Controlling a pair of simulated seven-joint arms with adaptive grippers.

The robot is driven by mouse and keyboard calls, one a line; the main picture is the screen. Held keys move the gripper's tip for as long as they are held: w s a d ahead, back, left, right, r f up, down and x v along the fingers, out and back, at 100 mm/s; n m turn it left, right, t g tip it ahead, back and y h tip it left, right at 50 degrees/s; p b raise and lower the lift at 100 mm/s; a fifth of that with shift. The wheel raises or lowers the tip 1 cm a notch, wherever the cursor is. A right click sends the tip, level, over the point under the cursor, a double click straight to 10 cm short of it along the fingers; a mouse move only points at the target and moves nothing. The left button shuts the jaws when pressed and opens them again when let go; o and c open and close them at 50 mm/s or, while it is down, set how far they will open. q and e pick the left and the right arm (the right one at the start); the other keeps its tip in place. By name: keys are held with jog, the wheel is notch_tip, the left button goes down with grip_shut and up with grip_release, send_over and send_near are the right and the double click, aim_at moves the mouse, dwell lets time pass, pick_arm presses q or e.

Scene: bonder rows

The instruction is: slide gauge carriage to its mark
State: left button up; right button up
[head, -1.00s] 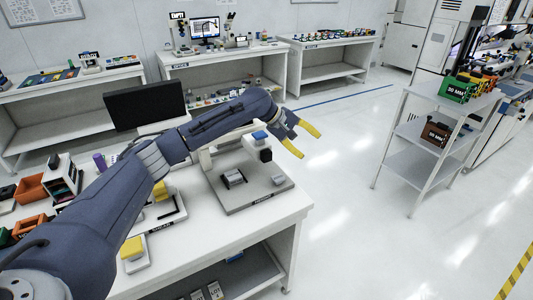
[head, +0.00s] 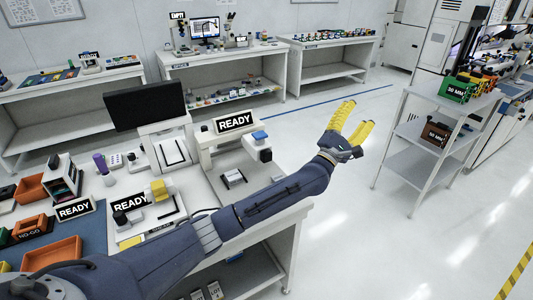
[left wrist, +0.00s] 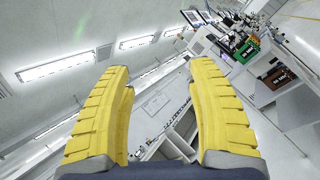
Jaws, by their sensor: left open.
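My left gripper (head: 361,112) is open and empty, with yellow fingers pointing up, in the air over the floor beyond the bench's right end. In the left wrist view the gripper (left wrist: 160,68) has its two fingers wide apart with nothing between them. On the bench, a white stand (head: 220,153) carries a READY sign and a blue-topped part (head: 260,135) above a dark block. A yellow block (head: 159,189) sits on a white fixture left of it, beside another READY sign. I cannot tell which of these is the gauge carriage, and no mark is legible. My left forearm hides the bench's front right.
A black monitor (head: 146,105) stands behind the fixtures. Orange bins (head: 52,252) lie at the bench's left. A grey shelf cart (head: 425,130) with bins stands to the right of my gripper. Open floor lies between bench and cart.

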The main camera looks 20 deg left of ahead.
pick_arm(q)
jog(key=s+a+f+n+t+y, duration=0.25)
jog(key=a+n+y, duration=0.25)
jog(key=n+y, duration=0.7)
jog(key=n+g+y, duration=1.2)
jog(key=n+g, duration=0.2)
send_near(268, 154)
jog(key=x, duration=1.1)
jog(key=shift+w+f, duration=0.1)
jog(key=shift+w, duration=0.05)
grip_shut()
jog(key=shift+a, duration=0.1)
